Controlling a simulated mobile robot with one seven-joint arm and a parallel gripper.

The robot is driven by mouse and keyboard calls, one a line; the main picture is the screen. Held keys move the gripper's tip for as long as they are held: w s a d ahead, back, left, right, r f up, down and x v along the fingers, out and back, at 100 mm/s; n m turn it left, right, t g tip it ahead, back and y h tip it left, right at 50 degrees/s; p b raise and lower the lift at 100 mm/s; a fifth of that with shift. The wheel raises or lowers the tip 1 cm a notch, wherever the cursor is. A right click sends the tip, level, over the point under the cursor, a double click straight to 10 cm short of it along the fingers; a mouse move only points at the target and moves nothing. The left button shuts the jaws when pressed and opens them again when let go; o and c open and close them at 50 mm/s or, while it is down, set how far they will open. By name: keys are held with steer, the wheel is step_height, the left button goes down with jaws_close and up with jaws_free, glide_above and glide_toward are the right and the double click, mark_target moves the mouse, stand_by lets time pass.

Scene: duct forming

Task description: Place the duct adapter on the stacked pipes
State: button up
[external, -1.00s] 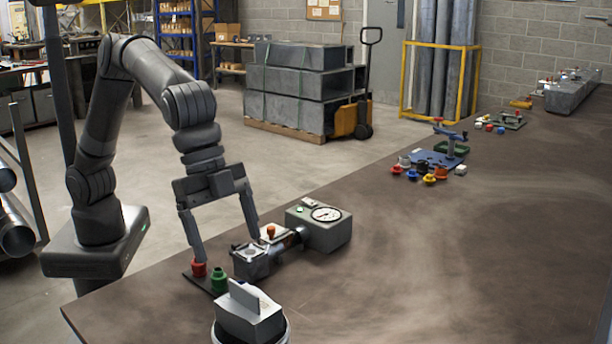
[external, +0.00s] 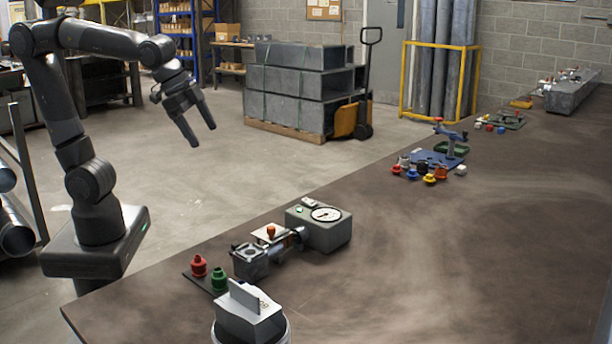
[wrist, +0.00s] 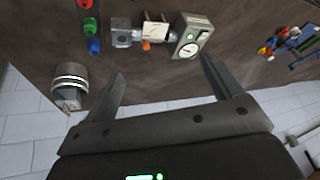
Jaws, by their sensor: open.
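A grey box-shaped piece with an upright plate (external: 250,308), which looks like the duct adapter, sits on a round metal cylinder (external: 287,333) at the front table edge. The cylinder looks like the stacked pipes; its lower part is cut off by the frame. In the wrist view the banded cylinder (wrist: 71,76) is at left, with the grey piece (wrist: 67,101) at its end. I cannot tell how well they are seated. My gripper (external: 203,136) is open and empty, raised well away from them; its spread fingers show in the wrist view (wrist: 163,66).
Near the cylinder are red (external: 199,266) and green (external: 219,280) knobs, a square grey block (external: 249,263) and a gauge box (external: 320,231). A blue stand with several coloured parts (external: 433,160) is farther back. The table's right side is clear.

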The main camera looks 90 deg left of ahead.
steer(key=s+a+f+n, duration=0.3)
steer(key=s+a+f, duration=0.2)
steer(key=s+a, duration=0.5)
steer(key=shift+s+a+f, duration=0.3)
steer(key=shift+s, duration=0.7)
